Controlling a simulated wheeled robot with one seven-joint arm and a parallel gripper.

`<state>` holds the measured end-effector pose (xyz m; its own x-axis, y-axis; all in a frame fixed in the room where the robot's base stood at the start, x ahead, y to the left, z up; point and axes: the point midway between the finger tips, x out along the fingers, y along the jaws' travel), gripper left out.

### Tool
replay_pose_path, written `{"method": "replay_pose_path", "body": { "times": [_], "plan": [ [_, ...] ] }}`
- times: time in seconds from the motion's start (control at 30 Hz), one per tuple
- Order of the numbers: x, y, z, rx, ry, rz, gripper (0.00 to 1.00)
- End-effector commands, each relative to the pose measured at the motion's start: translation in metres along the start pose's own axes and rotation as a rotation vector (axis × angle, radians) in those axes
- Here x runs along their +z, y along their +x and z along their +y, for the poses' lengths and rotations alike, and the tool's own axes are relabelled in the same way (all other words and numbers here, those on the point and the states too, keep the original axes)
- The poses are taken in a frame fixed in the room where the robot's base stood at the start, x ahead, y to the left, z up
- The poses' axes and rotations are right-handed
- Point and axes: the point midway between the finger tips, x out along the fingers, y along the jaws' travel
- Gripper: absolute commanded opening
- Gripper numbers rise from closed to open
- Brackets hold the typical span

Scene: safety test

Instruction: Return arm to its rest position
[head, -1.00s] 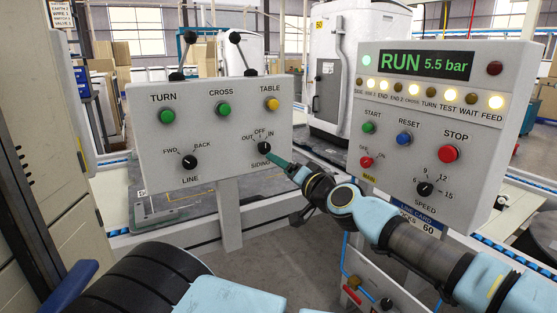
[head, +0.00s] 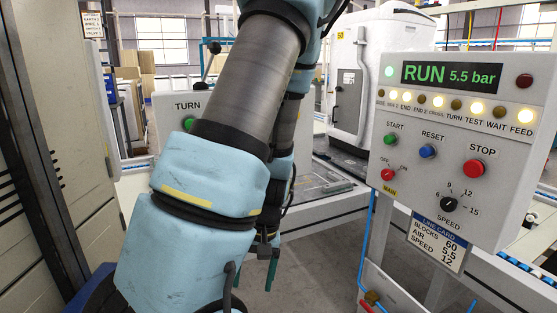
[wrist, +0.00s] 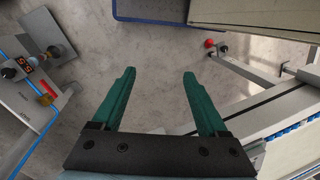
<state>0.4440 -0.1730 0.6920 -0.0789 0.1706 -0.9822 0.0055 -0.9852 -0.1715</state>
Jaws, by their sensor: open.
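My arm is folded upright in the middle of the head view, its blue and grey links covering most of the left panel. My gripper (head: 262,271) hangs low behind the arm, its green fingers pointing down. In the wrist view, my gripper (wrist: 158,85) is open, with two green fingers apart and nothing between them but bare floor (wrist: 155,50) below. The fingers touch nothing that I can see.
The right panel (head: 470,150) reads RUN 5.5 bar, with a red STOP button (head: 474,169). Of the left panel, the TURN corner (head: 170,112) shows. A tall cabinet (head: 50,120) stands at the left. Conveyor framing (wrist: 290,130) lies right in the wrist view.

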Motion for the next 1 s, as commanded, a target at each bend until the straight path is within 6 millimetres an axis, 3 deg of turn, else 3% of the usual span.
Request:
{"method": "replay_pose_path", "body": {
  "times": [0.2,0.6,1.0],
  "plan": [
    [-0.005,-0.056,-0.004,0.153,0.039,0.076,0.76],
    [-0.007,-0.120,-0.032,0.180,0.096,0.228,0.76],
    [-0.001,-0.197,-0.044,0.179,0.101,0.225,0.76]
  ]
}}
